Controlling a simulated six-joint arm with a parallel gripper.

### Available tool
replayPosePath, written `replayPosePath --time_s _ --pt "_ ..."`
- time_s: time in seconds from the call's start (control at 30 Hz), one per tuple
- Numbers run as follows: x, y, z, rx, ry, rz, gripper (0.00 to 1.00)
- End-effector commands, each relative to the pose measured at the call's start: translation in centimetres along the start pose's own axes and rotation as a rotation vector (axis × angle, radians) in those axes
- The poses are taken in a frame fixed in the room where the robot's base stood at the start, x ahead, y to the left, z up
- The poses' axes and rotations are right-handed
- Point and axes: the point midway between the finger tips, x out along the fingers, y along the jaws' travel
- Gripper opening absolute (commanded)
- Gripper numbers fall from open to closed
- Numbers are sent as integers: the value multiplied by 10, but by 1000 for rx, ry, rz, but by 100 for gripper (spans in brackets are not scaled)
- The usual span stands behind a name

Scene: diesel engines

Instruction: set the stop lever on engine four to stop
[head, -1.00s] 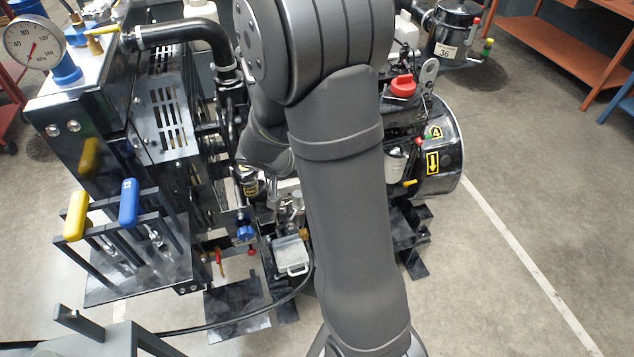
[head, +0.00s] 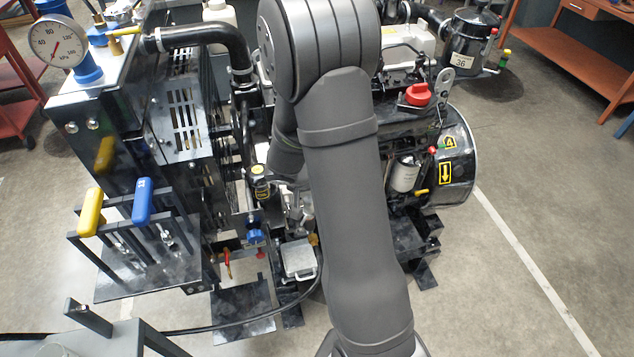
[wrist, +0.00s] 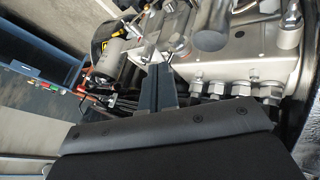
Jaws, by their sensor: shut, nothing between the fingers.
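My gripper (wrist: 157,82) shows in the wrist view as narrow dark grey fingers, shut and empty. The fingers point at the engine's side, between a grey cylinder (wrist: 112,58) and a pale metal block with several pipe fittings (wrist: 230,88). Contact cannot be told. In the head view the fingertips are hidden or too small to make out.
Left of my arm stands a black unit with a pressure gauge (head: 58,40), a yellow-handled lever (head: 91,212) and a blue-handled lever (head: 142,201). A black hose (head: 240,327) runs low in front. Floor at the right is clear, up to an orange bench (head: 560,50).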

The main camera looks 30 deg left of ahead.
Motion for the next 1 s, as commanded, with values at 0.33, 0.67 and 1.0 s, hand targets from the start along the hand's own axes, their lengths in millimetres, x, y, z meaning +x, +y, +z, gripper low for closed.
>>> replayPosePath --time_s 0.33,0.67,1.0 --pt "34 0 0 1 -1 0 0" --pt "35 0 0 0 0 -1 0" --pt "36 4 2 -35 17 -19 0"
